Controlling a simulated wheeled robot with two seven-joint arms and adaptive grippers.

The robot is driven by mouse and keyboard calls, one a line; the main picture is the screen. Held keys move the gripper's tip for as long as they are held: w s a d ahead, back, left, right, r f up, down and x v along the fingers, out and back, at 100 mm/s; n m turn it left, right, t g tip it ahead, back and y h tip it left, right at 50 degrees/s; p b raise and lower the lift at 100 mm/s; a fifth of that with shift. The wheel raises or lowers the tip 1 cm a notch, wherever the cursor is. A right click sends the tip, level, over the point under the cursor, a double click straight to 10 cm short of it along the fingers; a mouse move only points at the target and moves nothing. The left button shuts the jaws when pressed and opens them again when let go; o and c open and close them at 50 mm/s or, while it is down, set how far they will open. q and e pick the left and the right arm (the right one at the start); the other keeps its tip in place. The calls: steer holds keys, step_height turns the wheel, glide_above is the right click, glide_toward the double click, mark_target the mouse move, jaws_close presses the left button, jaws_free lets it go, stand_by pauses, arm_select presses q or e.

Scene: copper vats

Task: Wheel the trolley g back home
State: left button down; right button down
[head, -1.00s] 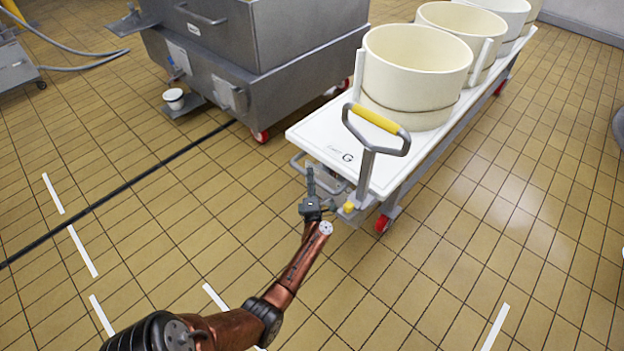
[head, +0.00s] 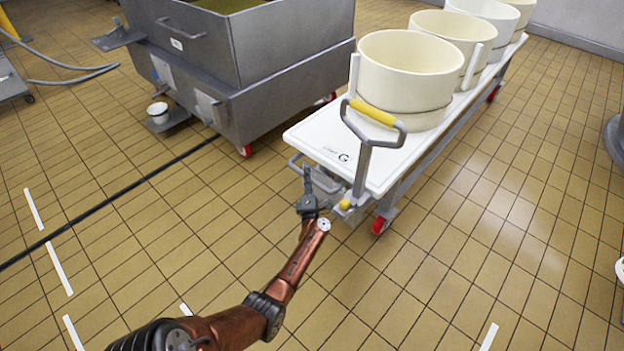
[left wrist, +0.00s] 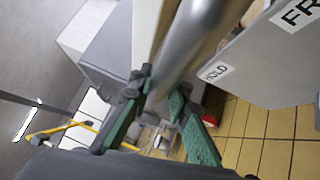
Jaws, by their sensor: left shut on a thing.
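Trolley G (head: 320,140) is a long white-topped cart on red-wheeled castors, marked with a "G" near its close end. It has an upright grey push handle with a yellow grip (head: 371,112) and a low grey metal bar (head: 296,163) at that end. My left gripper (head: 307,178) is at this low bar, left of the yellow-gripped handle. In the left wrist view its green fingers (left wrist: 158,92) are shut on a grey metal tube (left wrist: 195,38). My right gripper is not in view.
Several cream tubs (head: 408,75) stand in a row on the trolley. A dark round edge (head: 615,140) shows at far right. Tiled floor is open right of the trolley.

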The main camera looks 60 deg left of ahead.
arm_select(q)
steer(key=shift+w+r, duration=0.15)
steer(key=shift+w, duration=0.1)
steer(key=c, duration=2.2)
jaws_free()
steer(key=shift+o, duration=0.8)
steer(key=shift+f, duration=0.2)
steer(key=shift+o, duration=1.1)
steer(key=v, duration=1.2)
steer(key=shift+s+a, duration=0.1)
steer(key=shift+s, duration=0.05)
